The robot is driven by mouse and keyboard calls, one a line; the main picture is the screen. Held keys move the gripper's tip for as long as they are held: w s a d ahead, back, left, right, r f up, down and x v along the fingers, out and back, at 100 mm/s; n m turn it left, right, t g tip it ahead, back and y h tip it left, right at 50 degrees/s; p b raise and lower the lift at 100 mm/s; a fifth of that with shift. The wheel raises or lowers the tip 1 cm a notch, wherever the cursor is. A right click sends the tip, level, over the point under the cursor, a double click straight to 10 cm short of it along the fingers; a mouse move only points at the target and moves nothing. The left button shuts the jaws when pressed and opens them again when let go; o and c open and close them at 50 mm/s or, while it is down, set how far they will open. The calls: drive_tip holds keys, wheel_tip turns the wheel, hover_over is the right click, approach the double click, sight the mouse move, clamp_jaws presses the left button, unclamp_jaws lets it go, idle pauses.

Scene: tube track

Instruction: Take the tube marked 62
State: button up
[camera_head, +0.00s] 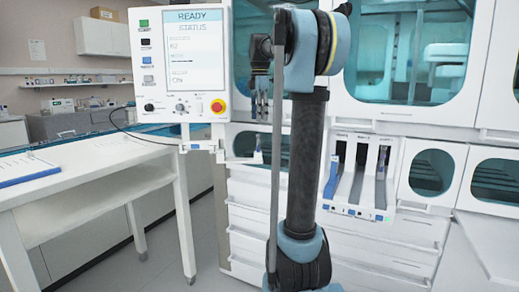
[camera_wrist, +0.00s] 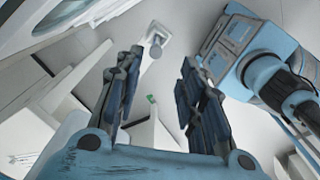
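I cannot make out a tube marked 62 in either view. A white machine (camera_head: 330,230) stands behind my arm, with an open bay of dark and grey lanes (camera_head: 357,180) right of the arm. Any tubes in those lanes are too small to tell. My gripper (camera_head: 262,105) hangs fingers-down left of my arm column, in front of the machine and above the bay's height. In the wrist view my gripper (camera_wrist: 160,68) has its two dark fingers spread apart, with nothing visible between them.
A screen (camera_head: 193,48) reading READY STATUS, with a red stop button (camera_head: 218,106), stands left of the arm. A white table (camera_head: 90,170) with a blue-edged tray (camera_head: 25,171) is at the left. Grey floor is open between table and machine.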

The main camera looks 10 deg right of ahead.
hover_over(258, 145)
wheel_tip(258, 145, down, 9)
drive_tip(key=shift+w+r, duration=0.15)
drive_tip(key=shift+r, duration=0.05)
drive_tip(key=shift+w+d+f, duration=0.1)
drive_tip(key=shift+f, duration=1.25)
drive_tip(key=shift+w+f, duration=0.1)
drive_tip(key=shift+f, duration=1.25)
drive_tip(key=shift+c, duration=0.2)
clamp_jaws()
